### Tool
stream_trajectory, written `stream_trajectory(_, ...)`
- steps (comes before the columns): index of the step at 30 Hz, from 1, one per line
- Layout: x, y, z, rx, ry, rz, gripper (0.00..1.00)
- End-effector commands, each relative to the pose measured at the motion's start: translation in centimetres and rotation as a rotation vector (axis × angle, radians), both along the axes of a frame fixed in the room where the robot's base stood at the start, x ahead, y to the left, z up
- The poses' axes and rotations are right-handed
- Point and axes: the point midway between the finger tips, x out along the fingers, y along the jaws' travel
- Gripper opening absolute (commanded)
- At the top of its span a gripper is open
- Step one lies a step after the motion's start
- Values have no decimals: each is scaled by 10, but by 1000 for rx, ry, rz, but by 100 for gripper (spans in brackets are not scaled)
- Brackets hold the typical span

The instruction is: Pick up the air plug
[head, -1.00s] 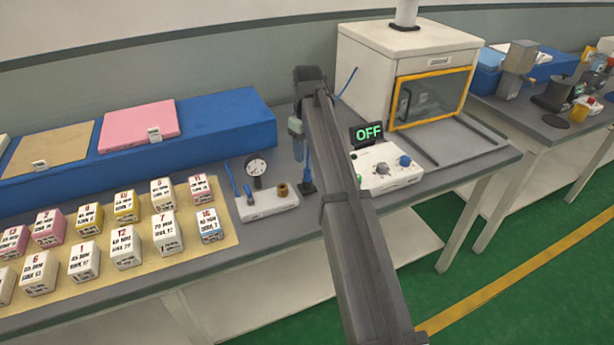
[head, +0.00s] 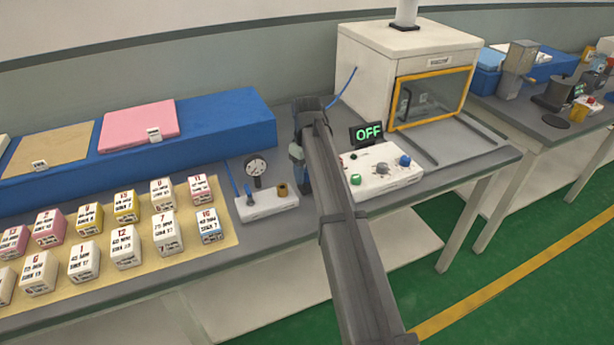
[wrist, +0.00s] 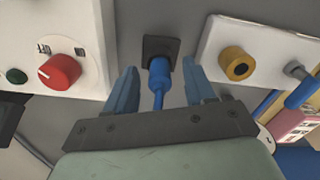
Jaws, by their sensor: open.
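The air plug (wrist: 159,76) is a blue plug with a thin blue tube, set at a dark square base (wrist: 160,46) on the grey bench. In the head view my gripper and arm hide it. My gripper (wrist: 158,82) is open, with one blue finger on each side of the plug and a gap visible on both sides. In the head view my gripper (head: 303,180) is low over the bench, between the white gauge block and the control box.
The white block (head: 268,204) with a gauge and a brass port (wrist: 237,65) stands left of my gripper in the head view. A control box (head: 385,172) with an OFF display (head: 368,133) stands close on the right. Several labelled cubes (head: 125,245) lie further left.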

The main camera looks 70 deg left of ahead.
Motion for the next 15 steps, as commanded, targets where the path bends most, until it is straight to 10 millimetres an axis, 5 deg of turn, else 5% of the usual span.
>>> stream_trajectory(15, 0, 0, 0, 0, 0, 0, 7)
